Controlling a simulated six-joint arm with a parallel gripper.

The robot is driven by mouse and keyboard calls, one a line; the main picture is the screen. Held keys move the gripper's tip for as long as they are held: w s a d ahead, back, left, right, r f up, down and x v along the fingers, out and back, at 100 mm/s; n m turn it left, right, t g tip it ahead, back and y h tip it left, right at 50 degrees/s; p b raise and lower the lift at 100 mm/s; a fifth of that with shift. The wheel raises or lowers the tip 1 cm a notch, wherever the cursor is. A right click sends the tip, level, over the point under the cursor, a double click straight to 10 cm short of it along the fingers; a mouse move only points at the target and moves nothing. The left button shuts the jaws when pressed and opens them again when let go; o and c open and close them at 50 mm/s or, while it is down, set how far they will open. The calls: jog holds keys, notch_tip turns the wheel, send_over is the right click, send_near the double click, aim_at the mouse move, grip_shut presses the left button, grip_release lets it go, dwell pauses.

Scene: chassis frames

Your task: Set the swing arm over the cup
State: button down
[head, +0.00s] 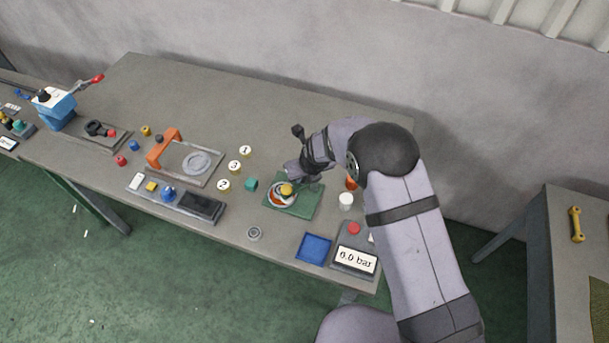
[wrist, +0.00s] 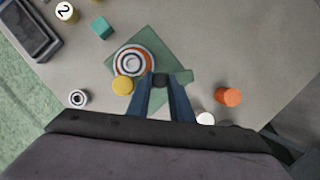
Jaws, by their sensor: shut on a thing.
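A green plate (head: 305,208) lies on the table and carries the cup (head: 275,201), a round piece with white, dark and orange rings. In the wrist view the cup (wrist: 135,62) is at the left part of the plate (wrist: 152,40). A yellow round piece (wrist: 122,85) sits close against its near edge. My gripper (wrist: 161,86) is shut on that dark end, beside the cup. The fingers hide part of the bar.
An orange cylinder (wrist: 229,96) and a white one (head: 346,200) stand right of the plate.

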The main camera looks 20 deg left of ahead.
jog(key=shift+w, duration=0.1)
dwell(0.3)
jog(key=c, duration=1.6)
grip_release()
jog(key=shift+v, duration=3.7)
jog(key=shift+c, duration=0.4)
